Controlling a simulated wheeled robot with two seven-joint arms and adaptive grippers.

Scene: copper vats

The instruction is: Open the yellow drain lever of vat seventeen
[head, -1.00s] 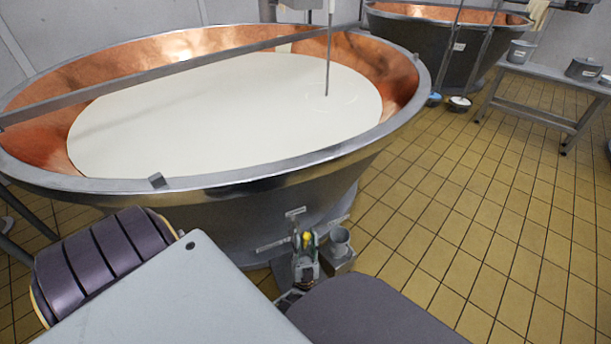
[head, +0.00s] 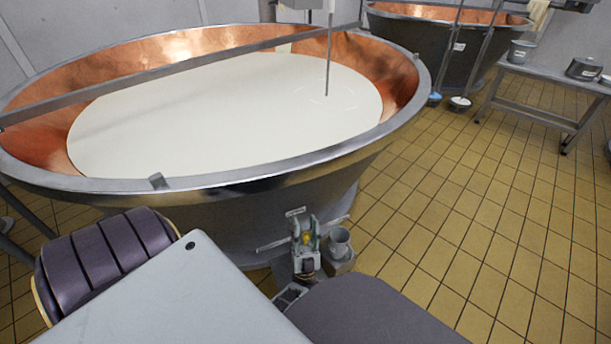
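Vat seventeen is most likely the large near vat (head: 215,197), with a copper inside, a steel rim and white liquid; I can read no number on it. The yellow drain lever (head: 306,238) shows as a small yellow patch low at the vat's front. My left gripper (head: 306,228) is at the lever, its two fingers apart, one on each side of the yellow patch. Contact is too small to tell. The fingers and gripper body hide part of the lever. My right gripper is not in view.
A grey cup-like fitting (head: 340,242) stands close to the right of my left gripper. A second copper vat (head: 430,45) is at the back. A metal table (head: 555,75) with pots stands at the right. The tiled floor (head: 470,200) between is clear.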

